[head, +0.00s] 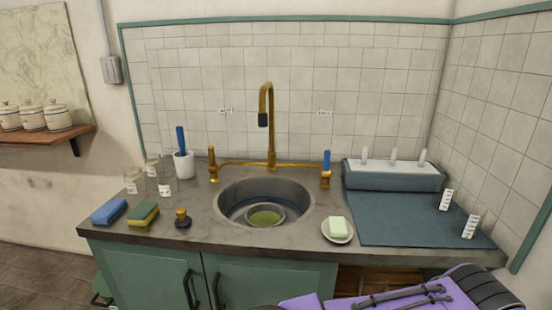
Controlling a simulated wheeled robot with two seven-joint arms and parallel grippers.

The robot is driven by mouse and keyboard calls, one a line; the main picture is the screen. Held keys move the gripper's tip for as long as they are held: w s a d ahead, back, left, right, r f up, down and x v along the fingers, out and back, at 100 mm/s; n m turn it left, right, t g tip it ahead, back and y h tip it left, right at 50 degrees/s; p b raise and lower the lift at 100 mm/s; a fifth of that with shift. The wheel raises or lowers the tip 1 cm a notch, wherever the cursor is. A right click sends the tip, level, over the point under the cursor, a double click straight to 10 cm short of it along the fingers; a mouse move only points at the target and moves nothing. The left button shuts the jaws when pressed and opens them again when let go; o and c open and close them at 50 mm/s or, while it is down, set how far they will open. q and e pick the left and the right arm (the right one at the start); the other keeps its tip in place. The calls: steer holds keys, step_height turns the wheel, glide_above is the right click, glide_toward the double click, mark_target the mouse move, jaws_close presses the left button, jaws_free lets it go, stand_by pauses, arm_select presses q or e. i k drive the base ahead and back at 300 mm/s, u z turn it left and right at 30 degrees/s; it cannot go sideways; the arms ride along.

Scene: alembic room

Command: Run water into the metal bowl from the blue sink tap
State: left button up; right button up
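The metal bowl (265,206) sits in the round sink basin (227,200), roughly under the spout; its inside looks green. The tall brass tap (270,130) curves over the sink and ends in a dark nozzle (263,119). No stream of water shows below it. The blue tap handle (326,160) stands upright on a brass fitting at the right of the sink. Neither of my grippers shows. A purple and black part of mine is at the bottom right.
A blue sponge (109,211), a green and yellow sponge (143,214), several glass jars (167,185) and a dark brass-topped stopper (182,217) lie left of the sink. A soap dish (338,238) stands at the front right. A blue-grey mat (400,218) covers the right counter.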

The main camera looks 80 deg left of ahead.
mark_target(325, 172)
steer(key=u, duration=2.65)
